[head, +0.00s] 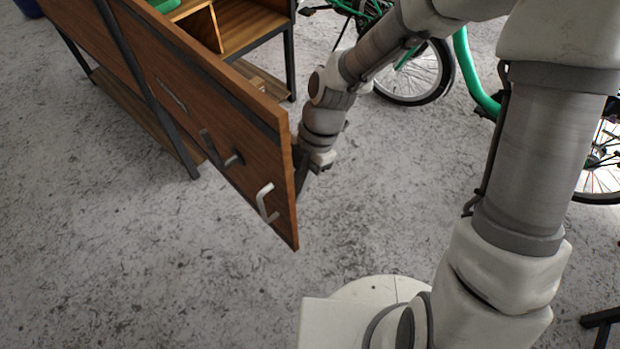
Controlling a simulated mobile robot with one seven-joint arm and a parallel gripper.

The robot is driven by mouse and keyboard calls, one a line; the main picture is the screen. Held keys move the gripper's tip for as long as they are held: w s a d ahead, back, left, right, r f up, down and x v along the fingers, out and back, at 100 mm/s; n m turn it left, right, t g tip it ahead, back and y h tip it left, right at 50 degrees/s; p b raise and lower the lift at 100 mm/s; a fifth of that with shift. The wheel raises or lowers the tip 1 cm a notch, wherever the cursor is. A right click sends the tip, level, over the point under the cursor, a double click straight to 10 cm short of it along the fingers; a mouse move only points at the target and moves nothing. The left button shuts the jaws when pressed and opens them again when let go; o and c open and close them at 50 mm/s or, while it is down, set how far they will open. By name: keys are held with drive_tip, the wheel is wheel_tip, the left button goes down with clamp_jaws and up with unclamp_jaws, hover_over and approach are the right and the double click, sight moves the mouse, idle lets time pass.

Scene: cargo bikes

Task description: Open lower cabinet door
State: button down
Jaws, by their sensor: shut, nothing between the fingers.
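The wooden cabinet door (238,135) stands swung out from the cabinet, its free edge towards the lower right of the head view. A pale bent handle (265,203) is on its outer face near that edge. My gripper (301,178) is just behind the free edge, on the door's inner side, away from the handle. Only a dark part of it shows past the edge; the door hides the rest. It is shut and holds nothing. I cannot tell whether it touches the door.
The cabinet (250,25) has open shelves behind the door. A dark handle (219,149) sits farther left. A green bike (483,85) stands behind my arm. A dark frame part (602,318) is at lower right. Grey floor (170,270) is clear before the door.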

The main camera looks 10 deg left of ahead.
drive_tip(key=s+a, duration=0.6)
drive_tip(key=s, duration=0.2)
drive_tip(key=shift+a, duration=0.4)
